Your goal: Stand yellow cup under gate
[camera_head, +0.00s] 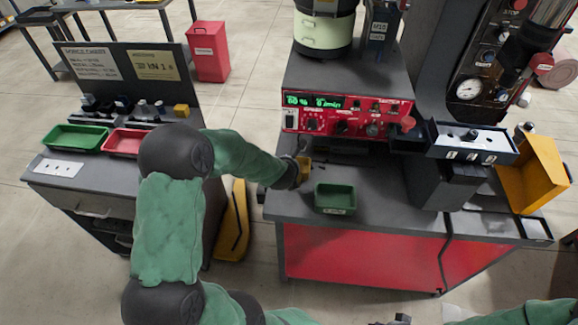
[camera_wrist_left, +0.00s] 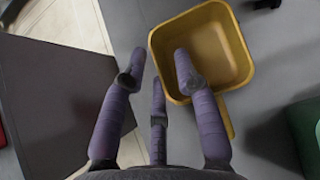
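A square yellow cup (camera_wrist_left: 236,55) lies below my left gripper (camera_wrist_left: 160,85) in the left wrist view, open side up, with a narrow yellow strip at its lower edge. The gripper's three purple fingers are spread; one overlaps the cup's near side, the others show left of it. Contact is not clear. In the head view the yellow cup (camera_head: 305,166) is small and partly hidden by my left gripper (camera_head: 300,172), at the left part of the red-fronted bench. My right gripper (camera_head: 400,320) barely enters at the bottom edge. I cannot identify the gate clearly.
A green bin (camera_head: 335,198) stands right of the yellow cup on the bench (camera_head: 300,210). Behind is a red control panel (camera_head: 346,116). A dark block with a numbered top (camera_head: 472,141) and an orange tray (camera_head: 537,172) stand right. A side table (camera_head: 100,170) holds trays at left.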

